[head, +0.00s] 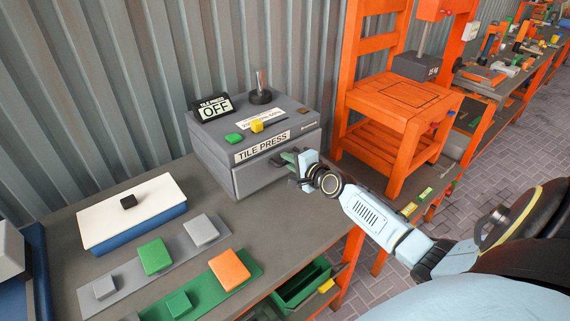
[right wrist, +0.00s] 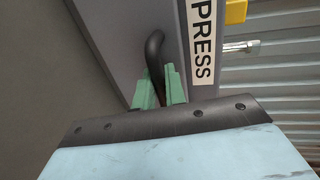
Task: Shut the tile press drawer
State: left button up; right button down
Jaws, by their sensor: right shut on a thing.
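The tile press (head: 212,146) is a grey box on the workbench, with a "TILE PRESS" label, a display reading OFF, and green and yellow blocks on top. Its drawer front (head: 255,176) is the plain grey face under the label. I cannot tell whether it is flush or slightly out. My right gripper (head: 291,160) is at the right part of this face. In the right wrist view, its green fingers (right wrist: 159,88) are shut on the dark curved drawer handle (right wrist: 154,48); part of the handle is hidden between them. My left gripper is in neither view.
A white-topped blue box (head: 125,205) stands at the left of the bench. Grey and green strips with several coloured tiles (head: 229,270) lie in front. An orange stand (head: 395,105) is at the right of the press. A green bin (head: 302,284) sits below the bench edge.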

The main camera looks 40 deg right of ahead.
jog(key=shift+w+r, duration=0.1)
jog(key=shift+r, duration=0.05)
jog(key=c, duration=1.8)
grip_release()
jog(key=shift+w, duration=0.1)
jog(key=shift+s, duration=0.35)
jog(key=shift+p+v, duration=0.95)
jog(key=shift+v, duration=5.45)
